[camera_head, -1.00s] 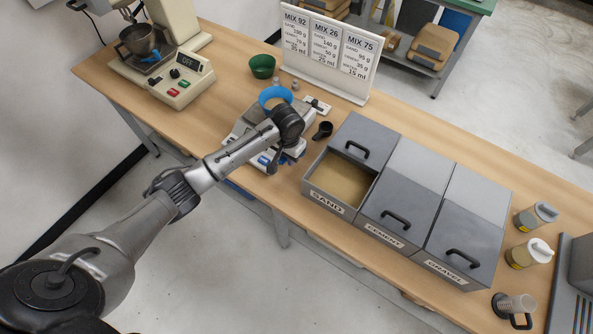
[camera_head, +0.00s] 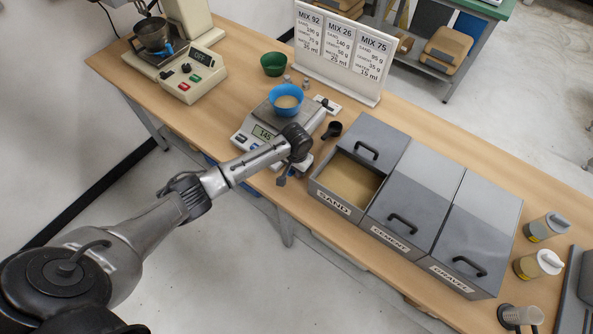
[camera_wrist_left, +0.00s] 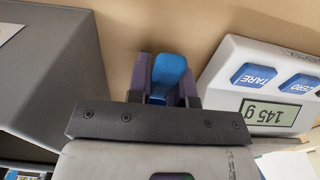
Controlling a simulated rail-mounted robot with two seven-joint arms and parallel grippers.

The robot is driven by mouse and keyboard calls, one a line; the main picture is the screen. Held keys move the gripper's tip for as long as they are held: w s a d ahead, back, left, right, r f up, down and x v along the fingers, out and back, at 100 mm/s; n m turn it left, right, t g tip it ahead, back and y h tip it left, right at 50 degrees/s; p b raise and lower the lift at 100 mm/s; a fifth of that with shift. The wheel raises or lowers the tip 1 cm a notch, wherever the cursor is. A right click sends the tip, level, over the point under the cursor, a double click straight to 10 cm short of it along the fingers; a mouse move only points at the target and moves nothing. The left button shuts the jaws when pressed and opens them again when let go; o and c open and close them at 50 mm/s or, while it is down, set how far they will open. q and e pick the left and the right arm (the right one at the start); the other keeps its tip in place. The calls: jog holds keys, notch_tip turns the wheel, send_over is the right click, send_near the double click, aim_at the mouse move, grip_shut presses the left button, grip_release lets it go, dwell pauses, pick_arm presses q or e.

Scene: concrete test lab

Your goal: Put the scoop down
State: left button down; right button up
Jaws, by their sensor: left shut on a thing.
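My left gripper (camera_head: 292,168) is over the bench's front edge, between the scale and the sand bin. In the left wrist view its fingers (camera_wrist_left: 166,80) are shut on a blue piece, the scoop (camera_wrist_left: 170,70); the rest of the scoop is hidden. A small black scoop (camera_head: 332,129) lies on the bench behind the sand bin (camera_head: 333,201). The scale (camera_head: 245,137) carries a blue bowl (camera_head: 286,91) with sand-coloured material and reads 145 g. My right gripper is not in view.
The lidded cement bin (camera_head: 389,235) and gravel bin (camera_head: 454,276) stand right of the open sand bin. A green bowl (camera_head: 273,64), mix sign (camera_head: 340,45) and mixer (camera_head: 185,75) are farther back. Bare bench (camera_head: 228,105) shows between mixer and scale.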

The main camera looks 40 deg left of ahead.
pick_arm(q)
jog(key=shift+f, duration=0.55)
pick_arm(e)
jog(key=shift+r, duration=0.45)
pick_arm(q)
jog(key=shift+f, duration=0.3)
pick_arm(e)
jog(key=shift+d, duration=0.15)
pick_arm(q)
jog(key=c, duration=1)
grip_release()
jog(key=shift+c, duration=0.2)
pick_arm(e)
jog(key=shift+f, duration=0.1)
pick_arm(q)
jog(key=shift+f+b, duration=0.2)
jog(key=shift+b, duration=0.45)
notch_tip(320, 180, up, 14)
jog(key=p, duration=0.1)
jog(key=shift+s+a+r+p, duration=0.15)
jog(key=shift+a+p, duration=0.05)
jog(key=shift+p, duration=0.15)
